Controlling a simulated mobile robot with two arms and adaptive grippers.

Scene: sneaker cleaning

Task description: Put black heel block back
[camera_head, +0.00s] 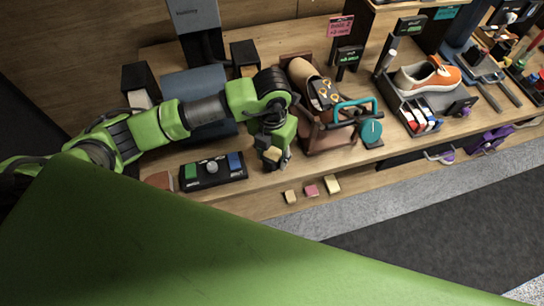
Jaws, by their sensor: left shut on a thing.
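My left gripper (273,160) points down above the front of the wooden bench, just left of the brown shoe rack. It is shut on a small block with a tan face (273,154); the fingers hide most of it, and I cannot tell whether it is the black heel block. Two black blocks stand at the back left, one (138,78) left of a grey-blue padded panel and one (244,55) right of it. I cannot tell if either is the heel block. My right gripper is not in view.
A black tray (213,183) with green and blue pieces lies left of the gripper. Small blocks (311,190) lie along the lower ledge. An orange-white sneaker (428,77) is farther right.

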